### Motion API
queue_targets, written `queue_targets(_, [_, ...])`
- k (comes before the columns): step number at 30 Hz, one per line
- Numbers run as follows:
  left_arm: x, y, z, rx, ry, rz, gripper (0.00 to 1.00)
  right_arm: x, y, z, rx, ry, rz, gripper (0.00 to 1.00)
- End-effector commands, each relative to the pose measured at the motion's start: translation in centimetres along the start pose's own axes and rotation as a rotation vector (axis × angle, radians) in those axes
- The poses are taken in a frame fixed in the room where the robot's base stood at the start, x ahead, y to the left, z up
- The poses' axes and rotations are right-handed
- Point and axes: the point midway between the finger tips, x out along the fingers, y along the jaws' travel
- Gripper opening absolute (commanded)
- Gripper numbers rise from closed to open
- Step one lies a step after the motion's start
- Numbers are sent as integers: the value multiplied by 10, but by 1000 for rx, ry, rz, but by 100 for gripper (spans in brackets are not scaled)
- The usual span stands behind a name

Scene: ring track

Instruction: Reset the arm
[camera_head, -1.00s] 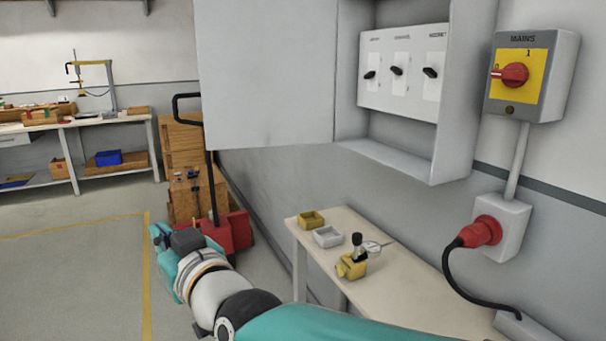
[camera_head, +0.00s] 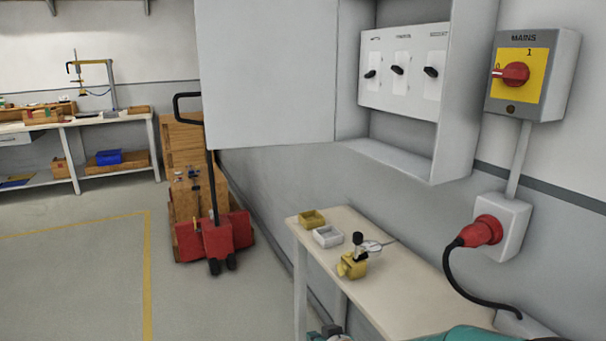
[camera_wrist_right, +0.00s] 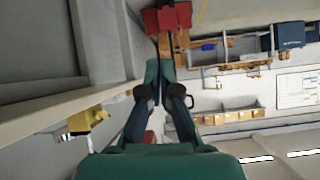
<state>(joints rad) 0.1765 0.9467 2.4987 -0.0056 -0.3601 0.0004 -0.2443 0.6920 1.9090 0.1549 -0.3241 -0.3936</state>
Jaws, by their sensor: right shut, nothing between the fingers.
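My right gripper (camera_wrist_right: 160,70) is shut and empty; its fingers meet at the tips in the wrist view. In the head view only a small part of my right arm or gripper (camera_head: 328,333) shows at the bottom edge, below the small table, and a teal piece of my arm shows at the bottom right. My left gripper is not in view.
A small table (camera_head: 400,295) by the wall bears a yellow clamp-like tool (camera_head: 353,266) and two small trays. Above are an open switch cabinet (camera_head: 400,150), a mains switch (camera_head: 513,74) and a red plug (camera_head: 482,232). A red pallet truck (camera_head: 218,238) stands behind. The floor at left is clear.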

Motion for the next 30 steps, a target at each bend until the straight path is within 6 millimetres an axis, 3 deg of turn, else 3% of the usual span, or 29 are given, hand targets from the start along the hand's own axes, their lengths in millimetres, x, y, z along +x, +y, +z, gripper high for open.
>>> queue_targets(1, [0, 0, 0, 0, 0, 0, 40, 4, 20, 41, 35, -73, 20, 0])
queue_targets(7, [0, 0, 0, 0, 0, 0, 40, -8, 62, 188, 189, -336, 60, 0])
queue_targets(9, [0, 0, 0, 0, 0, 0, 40, -22, 66, 238, 253, -429, 65, 0])
queue_targets(12, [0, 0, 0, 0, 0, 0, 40, -47, 61, 298, 338, -548, 64, 0])
queue_targets(15, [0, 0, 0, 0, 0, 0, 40, -73, 48, 342, 412, -648, 54, 0])
queue_targets(18, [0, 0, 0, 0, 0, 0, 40, -99, 29, 374, 470, -735, 38, 0])
queue_targets(22, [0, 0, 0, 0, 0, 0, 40, -136, -1, 399, 542, -831, 17, 0])
queue_targets(23, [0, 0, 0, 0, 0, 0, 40, -138, -1, 399, 581, -831, 30, 0])
queue_targets(25, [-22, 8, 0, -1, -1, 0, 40, -147, -1, 378, 602, -823, 43, 0])
queue_targets(30, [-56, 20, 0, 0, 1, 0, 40, -168, -5, 348, 599, -823, 43, 0])
